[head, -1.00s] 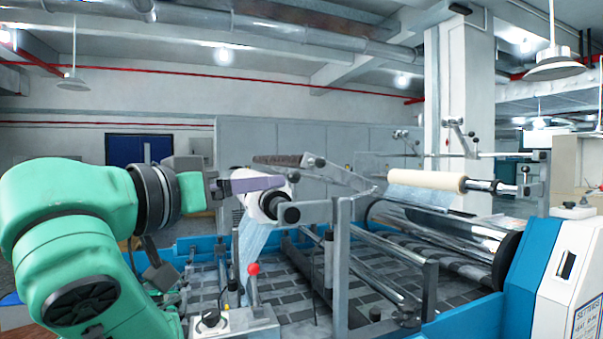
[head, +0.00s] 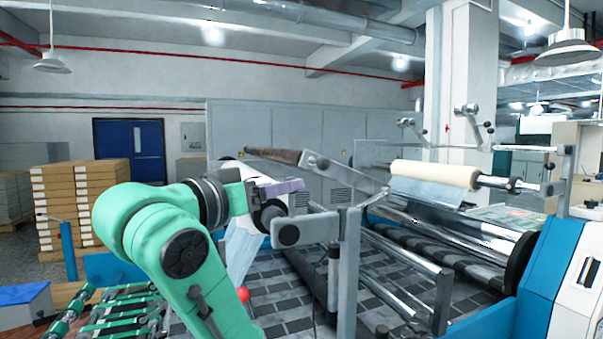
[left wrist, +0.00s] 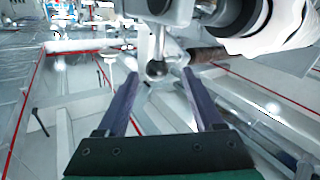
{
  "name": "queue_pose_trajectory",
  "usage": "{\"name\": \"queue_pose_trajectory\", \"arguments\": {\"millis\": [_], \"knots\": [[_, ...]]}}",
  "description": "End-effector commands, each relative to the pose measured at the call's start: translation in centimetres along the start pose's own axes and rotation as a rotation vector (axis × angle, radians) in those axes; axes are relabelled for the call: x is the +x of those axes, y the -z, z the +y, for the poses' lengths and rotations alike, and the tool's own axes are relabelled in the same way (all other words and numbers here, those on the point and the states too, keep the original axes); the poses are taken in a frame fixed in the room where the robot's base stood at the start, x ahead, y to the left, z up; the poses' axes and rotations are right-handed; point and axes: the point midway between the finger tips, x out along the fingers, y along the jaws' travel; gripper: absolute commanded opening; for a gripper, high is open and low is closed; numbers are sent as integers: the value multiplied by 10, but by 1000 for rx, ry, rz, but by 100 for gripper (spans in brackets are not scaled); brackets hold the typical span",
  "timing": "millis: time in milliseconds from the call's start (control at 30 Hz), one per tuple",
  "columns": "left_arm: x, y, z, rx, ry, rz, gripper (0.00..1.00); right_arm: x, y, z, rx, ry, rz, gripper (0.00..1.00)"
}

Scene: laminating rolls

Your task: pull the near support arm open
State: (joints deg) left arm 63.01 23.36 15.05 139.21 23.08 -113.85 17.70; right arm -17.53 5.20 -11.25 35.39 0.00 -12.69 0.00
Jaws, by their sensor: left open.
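The near support arm (head: 318,228) is a grey bar with a black round end, at the near end of a white roll (head: 262,193) with film hanging from it. In the left wrist view a dark ball knob (left wrist: 157,69) on a grey stem lies between the tips of my left gripper (left wrist: 158,80). The purple fingers are spread, with a gap on each side of the knob. In the head view my left gripper (head: 285,187) is just above the support arm; the knob is hidden there. My right gripper is not in view.
A grey upright post (head: 349,270) stands right of the support arm. A cream roll (head: 435,173) and the blue-and-white machine housing (head: 545,275) are at the right. Stacked boxes (head: 80,200) and a roller conveyor (head: 120,310) are at the left.

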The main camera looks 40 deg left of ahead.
Motion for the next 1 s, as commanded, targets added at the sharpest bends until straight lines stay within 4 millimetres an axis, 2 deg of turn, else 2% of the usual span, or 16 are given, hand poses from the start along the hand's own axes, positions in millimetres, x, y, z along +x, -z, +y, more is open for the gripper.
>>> {"name": "queue_pose_trajectory", "arguments": {"millis": [67,200,300,433,633,667,700,833,1000], "knots": [[14,-5,3,-2,-10,-3,68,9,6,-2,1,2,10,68],[48,-1,3,7,0,-11,68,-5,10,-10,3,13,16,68],[64,-1,2,6,0,-8,68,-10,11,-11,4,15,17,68],[74,-2,2,7,1,-4,68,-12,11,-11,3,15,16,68],[75,-3,1,7,1,-3,68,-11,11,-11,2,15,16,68],[75,-3,1,7,1,-2,65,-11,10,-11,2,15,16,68],[75,-3,1,7,1,-2,49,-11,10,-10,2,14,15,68],[74,-3,2,7,0,-2,0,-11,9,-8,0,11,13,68],[74,-2,2,7,0,-2,0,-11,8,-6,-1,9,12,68]]}}
